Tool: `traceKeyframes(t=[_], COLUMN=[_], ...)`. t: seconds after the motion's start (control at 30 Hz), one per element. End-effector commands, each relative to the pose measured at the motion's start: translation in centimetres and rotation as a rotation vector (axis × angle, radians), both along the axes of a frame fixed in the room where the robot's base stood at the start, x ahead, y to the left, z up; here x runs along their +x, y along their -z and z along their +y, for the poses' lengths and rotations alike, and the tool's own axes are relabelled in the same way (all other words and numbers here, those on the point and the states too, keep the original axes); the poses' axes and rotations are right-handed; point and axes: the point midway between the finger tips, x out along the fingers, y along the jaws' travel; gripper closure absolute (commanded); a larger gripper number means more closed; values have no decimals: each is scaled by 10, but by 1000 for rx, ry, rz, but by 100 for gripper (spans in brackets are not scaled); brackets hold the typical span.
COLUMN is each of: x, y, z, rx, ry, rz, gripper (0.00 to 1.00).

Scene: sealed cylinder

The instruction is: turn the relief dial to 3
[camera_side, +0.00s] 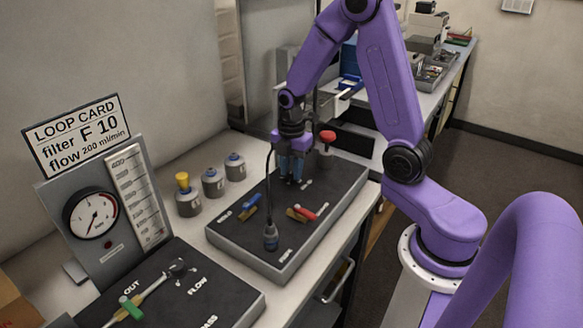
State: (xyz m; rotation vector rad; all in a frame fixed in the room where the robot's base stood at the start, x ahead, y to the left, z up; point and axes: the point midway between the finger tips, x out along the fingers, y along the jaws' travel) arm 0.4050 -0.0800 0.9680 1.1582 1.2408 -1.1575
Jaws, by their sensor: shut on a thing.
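My gripper (291,170) points down at the far part of the dark raised panel (325,190), its blue fingers shut low over the panel. What sits between the fingers is mostly hidden; it appears to be the relief dial, and its scale and setting cannot be read. Small white marks lie on the panel just right of the fingers. A round pressure gauge (91,214) stands on the grey upright board at the left, beside a vertical flow tube (137,197).
A red-topped post (327,139) stands close right of my gripper. Blue-handled (250,207) and red-handled (304,211) valves and a dark fitting (270,239) with a thin hose lie nearer. Canisters (213,184) stand left; a second panel (215,297) is in front.

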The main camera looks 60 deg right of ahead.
Motion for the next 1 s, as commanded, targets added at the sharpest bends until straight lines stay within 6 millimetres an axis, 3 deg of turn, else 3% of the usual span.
traceKeyframes(t=[0.43,0.47,0.5,0.53,0.87,1.0], x=[1,1,1,1,0,1], y=[0,0,0,0,-2,-13], z=[2,2,2,2,1,0], rx=[1,1,0,0,0,0], ry=[-15,-15,-14,-14,-11,-11], rz=[-2,-2,-2,-2,-1,-4], gripper=[100,64,51,45,45,45])
